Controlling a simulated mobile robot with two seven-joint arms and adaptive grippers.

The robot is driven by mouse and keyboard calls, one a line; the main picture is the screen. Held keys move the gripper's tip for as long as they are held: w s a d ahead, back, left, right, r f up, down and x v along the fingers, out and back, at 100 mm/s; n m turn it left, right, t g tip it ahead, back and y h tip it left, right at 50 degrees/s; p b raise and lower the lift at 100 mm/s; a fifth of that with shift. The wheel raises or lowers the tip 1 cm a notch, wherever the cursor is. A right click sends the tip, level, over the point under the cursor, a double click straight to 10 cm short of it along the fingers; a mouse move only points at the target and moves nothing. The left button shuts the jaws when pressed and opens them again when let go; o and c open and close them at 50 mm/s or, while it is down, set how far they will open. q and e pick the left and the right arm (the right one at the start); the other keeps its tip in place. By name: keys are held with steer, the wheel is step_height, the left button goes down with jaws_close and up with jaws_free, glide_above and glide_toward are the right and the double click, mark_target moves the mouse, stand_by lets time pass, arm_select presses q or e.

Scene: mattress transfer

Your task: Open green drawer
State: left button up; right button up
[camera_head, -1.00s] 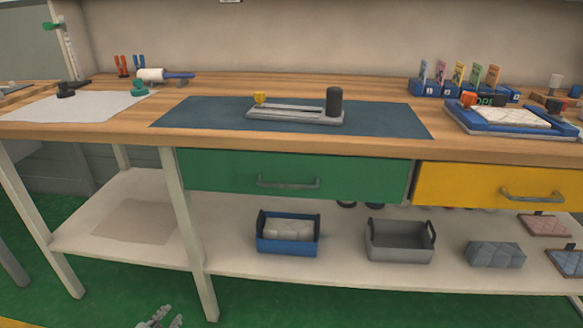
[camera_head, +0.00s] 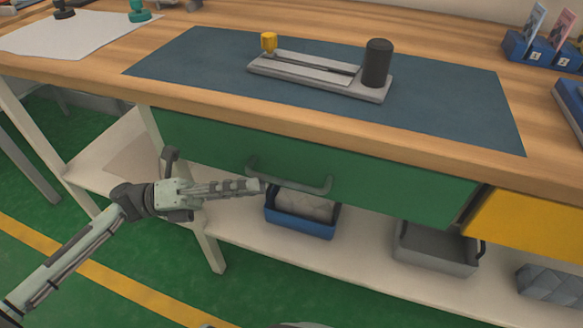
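The green drawer (camera_head: 390,185) sits under the front of the wooden workbench and looks closed. Its grey-green bar handle (camera_head: 300,182) is on the middle of its front. My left gripper (camera_head: 258,187) reaches in from the left, with its fingertips close to the left end of the handle. I cannot tell whether the fingertips touch the handle. The fingers are seen from the side and overlap, so the gap between them is unclear. My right gripper is not in view.
A yellow drawer (camera_head: 525,227) is to the right. On the lower shelf (camera_head: 270,247) are a blue bin (camera_head: 300,227) with a pale item and a grey bin (camera_head: 437,262). A blue mat (camera_head: 440,110) with a grey fixture (camera_head: 330,82) lies on the benchtop.

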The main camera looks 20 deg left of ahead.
mark_target(283, 179)
arm_select(q)
steer(key=p+x, duration=0.1)
steer(key=x, duration=0.4)
steer(key=shift+d+r, duration=0.15)
steer(key=shift+r, duration=0.05)
steer(key=shift+w+d, duration=0.25)
steer(key=shift+d, duration=0.35)
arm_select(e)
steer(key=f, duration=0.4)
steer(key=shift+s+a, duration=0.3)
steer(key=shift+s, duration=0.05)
arm_select(q)
jaws_close()
